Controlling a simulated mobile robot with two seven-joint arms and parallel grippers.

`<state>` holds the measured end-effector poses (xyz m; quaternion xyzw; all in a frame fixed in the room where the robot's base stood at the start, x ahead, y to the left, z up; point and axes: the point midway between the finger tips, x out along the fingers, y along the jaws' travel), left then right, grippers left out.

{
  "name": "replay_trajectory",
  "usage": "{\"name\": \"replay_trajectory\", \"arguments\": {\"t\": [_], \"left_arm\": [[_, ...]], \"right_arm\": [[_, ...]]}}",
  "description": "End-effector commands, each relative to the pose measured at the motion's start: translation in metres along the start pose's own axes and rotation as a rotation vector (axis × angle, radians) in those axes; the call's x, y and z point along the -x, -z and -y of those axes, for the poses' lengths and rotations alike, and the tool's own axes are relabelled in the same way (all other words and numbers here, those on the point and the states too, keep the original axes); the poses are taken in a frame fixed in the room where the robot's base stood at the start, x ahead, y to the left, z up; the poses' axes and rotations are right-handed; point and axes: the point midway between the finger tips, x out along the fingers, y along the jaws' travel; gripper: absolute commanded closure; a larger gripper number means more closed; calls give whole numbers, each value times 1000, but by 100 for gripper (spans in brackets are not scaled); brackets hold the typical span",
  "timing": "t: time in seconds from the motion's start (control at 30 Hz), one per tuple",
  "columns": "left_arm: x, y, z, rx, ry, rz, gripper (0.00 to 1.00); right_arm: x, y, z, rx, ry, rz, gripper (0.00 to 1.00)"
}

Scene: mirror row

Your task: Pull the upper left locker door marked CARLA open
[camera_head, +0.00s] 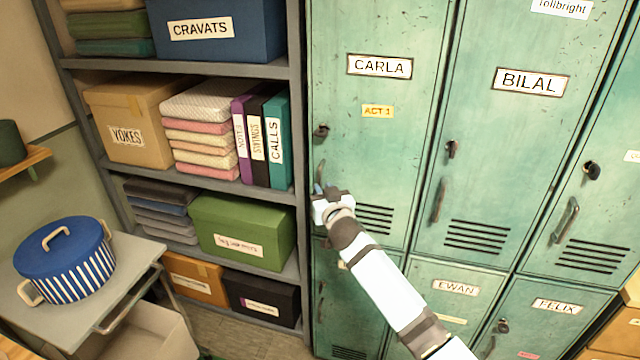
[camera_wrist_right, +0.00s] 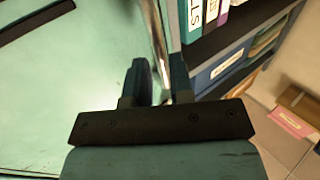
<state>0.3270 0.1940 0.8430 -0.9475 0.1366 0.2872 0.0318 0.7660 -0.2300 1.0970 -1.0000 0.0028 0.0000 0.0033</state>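The green locker door marked CARLA (camera_head: 378,150) is at the upper left of the locker row in the head view. It looks closed, flush with its neighbours. Its handle (camera_head: 320,171) is a thin upright bar near the door's left edge, below a dark lock. My right gripper (camera_head: 320,190) is at the lower part of this handle. In the right wrist view the metal handle (camera_wrist_right: 157,38) runs between the close-set dark fingers of my right gripper (camera_wrist_right: 160,80), which look shut on it. My left gripper is not in view.
The BILAL locker door (camera_head: 510,150) stands to the right, with lower lockers beneath. A grey shelf rack (camera_head: 190,180) with boxes and binders stands close on the left. A blue striped pot (camera_head: 65,260) sits on a trolley at the lower left.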

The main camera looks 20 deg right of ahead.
Motion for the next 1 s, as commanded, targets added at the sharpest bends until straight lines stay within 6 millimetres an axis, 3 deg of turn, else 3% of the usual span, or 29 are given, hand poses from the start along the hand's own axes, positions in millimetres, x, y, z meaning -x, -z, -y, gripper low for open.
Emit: {"name": "replay_trajectory", "arguments": {"t": [0.2, 0.57, 0.7, 1.0], "left_arm": [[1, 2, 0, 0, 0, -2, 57], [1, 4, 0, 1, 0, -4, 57], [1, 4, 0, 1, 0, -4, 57], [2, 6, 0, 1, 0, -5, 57]], "right_arm": [[-27, 0, 0, 0, 0, 0, 79], [-32, 0, 0, -1, 1, 1, 79], [-32, 0, 0, -1, 1, 1, 100], [-30, 0, 1, 1, 12, 1, 100]]}}
